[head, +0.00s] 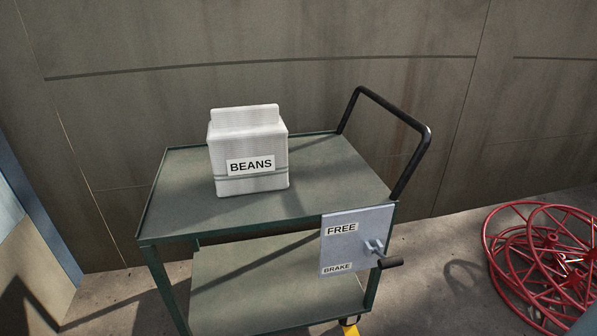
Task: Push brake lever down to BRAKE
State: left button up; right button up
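The brake lever (389,262) is a dark grip on a short grey arm. It sticks out to the right from a light grey plate (350,252) at the cart's near right corner. The plate has a FREE label (341,229) at its top and a BRAKE label (337,268) at its bottom. The grip is slightly above the height of the BRAKE label. The green cart (215,214) stands near the wall. Neither of my grippers is in the head view.
A white BEANS container (248,150) stands on the cart's top shelf. A black push handle (428,150) rises at the cart's right end. Red wheel-like frames (540,262) lie on the floor at the right. The floor between them and the cart is mostly clear.

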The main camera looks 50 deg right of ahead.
aim_at(386, 262)
jog(key=z, duration=1.25)
